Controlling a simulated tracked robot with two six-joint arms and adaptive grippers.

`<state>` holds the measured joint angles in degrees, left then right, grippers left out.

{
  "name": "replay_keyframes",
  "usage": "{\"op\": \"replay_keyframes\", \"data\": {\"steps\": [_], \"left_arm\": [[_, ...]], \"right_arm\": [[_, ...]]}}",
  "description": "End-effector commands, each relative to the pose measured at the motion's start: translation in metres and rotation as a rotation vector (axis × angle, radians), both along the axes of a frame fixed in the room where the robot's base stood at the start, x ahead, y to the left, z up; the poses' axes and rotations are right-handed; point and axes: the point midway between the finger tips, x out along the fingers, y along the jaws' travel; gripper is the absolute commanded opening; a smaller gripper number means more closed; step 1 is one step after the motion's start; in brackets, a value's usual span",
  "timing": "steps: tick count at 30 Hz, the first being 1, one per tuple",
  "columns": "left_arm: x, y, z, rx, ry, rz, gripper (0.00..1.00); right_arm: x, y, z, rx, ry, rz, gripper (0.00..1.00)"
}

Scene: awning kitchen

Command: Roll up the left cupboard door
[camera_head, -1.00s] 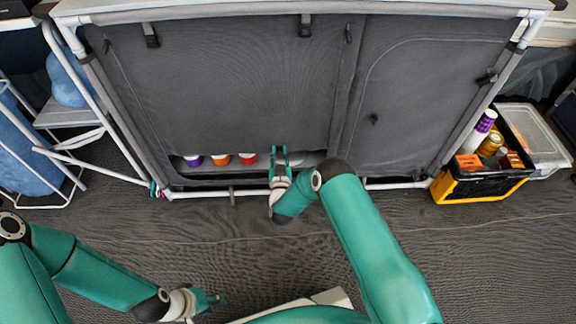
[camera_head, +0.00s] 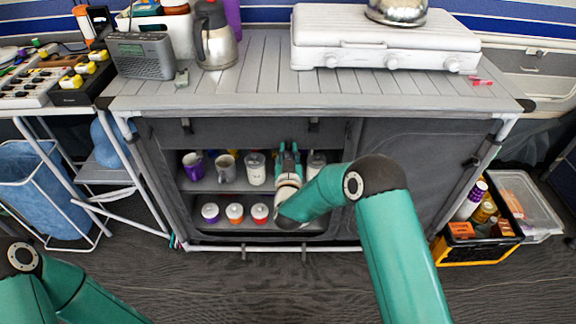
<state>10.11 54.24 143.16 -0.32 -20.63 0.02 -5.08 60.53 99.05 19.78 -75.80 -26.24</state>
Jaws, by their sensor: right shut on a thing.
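The left cupboard door (camera_head: 240,133) is a grey fabric panel, raised to a short band under the worktop. Below it the left opening shows two shelves. My right gripper (camera_head: 289,152) is at the door's lower edge, toward the right side of the opening, and is shut on the door. The exact grip on the fabric is too small to see clearly. My left arm shows at the lower left, but its gripper is out of view. The right cupboard door (camera_head: 405,180) is closed.
A crate (camera_head: 478,246) stands right of the cupboard.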

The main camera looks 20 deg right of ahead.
Motion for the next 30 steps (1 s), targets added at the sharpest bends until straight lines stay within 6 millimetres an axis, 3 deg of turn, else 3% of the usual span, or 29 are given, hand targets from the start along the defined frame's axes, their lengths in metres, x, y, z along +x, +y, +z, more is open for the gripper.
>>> {"op": "replay_keyframes", "data": {"steps": [1,3,9,24,25,30], "left_arm": [[0.0,0.0,0.009,0.0,0.0,0.0,0.36],[0.0,0.0,0.014,0.0,0.0,0.0,0.36],[0.0,0.0,0.021,0.0,0.0,0.0,0.36],[0.0,0.0,0.023,0.0,0.0,0.0,0.36],[0.0,0.0,0.023,0.0,0.0,0.0,0.36],[0.0,0.0,0.023,0.0,0.0,0.0,0.36]], "right_arm": [[0.001,0.001,0.022,0.0,-0.008,0.002,0.0],[0.001,0.001,0.037,0.0,-0.007,0.001,0.0],[0.001,0.001,0.064,-0.001,-0.006,0.001,0.0],[0.002,0.002,0.076,-0.001,-0.011,0.002,0.0],[0.002,0.002,0.076,-0.001,-0.012,0.002,0.24],[0.002,0.002,0.074,-0.001,-0.008,0.002,0.48]]}}
